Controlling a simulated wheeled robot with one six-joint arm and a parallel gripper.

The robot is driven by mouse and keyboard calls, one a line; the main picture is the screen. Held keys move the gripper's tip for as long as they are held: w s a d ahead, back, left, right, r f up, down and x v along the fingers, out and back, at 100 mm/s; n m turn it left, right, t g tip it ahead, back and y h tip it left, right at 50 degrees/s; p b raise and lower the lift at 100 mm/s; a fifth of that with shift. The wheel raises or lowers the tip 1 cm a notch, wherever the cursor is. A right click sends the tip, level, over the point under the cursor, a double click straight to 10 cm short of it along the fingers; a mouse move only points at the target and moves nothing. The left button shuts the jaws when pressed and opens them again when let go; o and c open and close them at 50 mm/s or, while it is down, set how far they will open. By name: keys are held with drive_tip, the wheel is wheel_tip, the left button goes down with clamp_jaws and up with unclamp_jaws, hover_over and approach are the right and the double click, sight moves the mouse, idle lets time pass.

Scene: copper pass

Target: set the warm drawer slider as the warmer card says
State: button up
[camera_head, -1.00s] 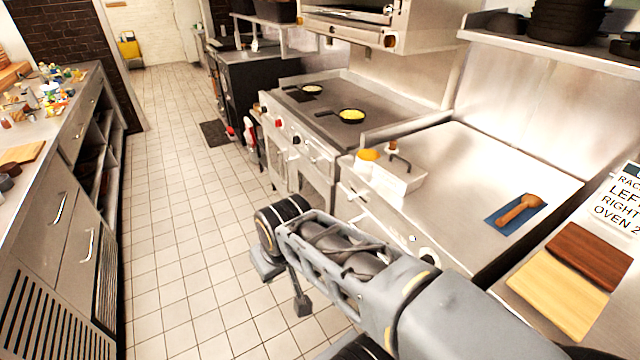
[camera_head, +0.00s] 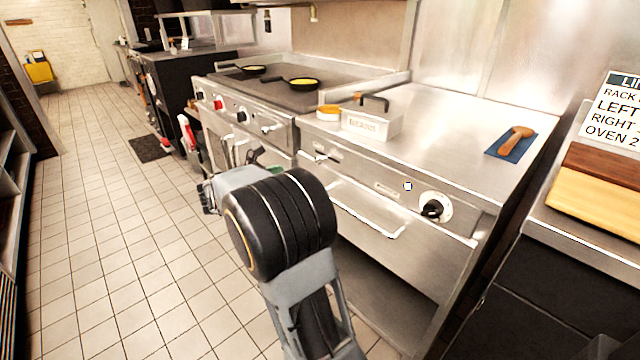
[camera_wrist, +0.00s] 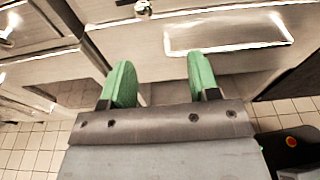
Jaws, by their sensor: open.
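In the head view, the steel drawer front (camera_head: 400,222) lies under the flat steel top. A small dark knob in a slot, which looks like the slider (camera_head: 322,155), is at its upper left. In the wrist view, a small knob (camera_wrist: 143,7) shows at the top edge, with the drawer's bar handle (camera_wrist: 230,50) to its right. My gripper (camera_wrist: 160,72) is open and empty, its green fingers apart in front of the drawer and touching nothing visible. A white card (camera_head: 612,112) at the right reads RACK, LEFT, RIGHT, OVEN 2, partly cut off. I cannot tell the slider's setting.
A round dial (camera_head: 433,207) is right of the drawer handle. A labelled white box (camera_head: 370,125) and a brown-handled tool on a blue mat (camera_head: 511,146) lie on top. Pans (camera_head: 303,84) sit on the stove at left.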

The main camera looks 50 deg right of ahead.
sight(316, 162)
drive_tip(key=shift+n+h, duration=0.9)
drive_tip(key=d+b, duration=0.1)
drive_tip(key=d, duration=0.4)
drive_tip(key=d+f+b, duration=0.1)
drive_tip(key=d+b, duration=0.1)
drive_tip(key=d, duration=0.3)
drive_tip(key=w+d+b, duration=0.1)
drive_tip(key=d+b, duration=0.1)
drive_tip(key=d, duration=0.3)
drive_tip(key=shift+w+d+f, duration=0.1)
drive_tip(key=shift+d+f, duration=0.05)
drive_tip(key=shift+f, duration=0.15)
drive_tip(key=shift+c, duration=0.4)
clamp_jaws()
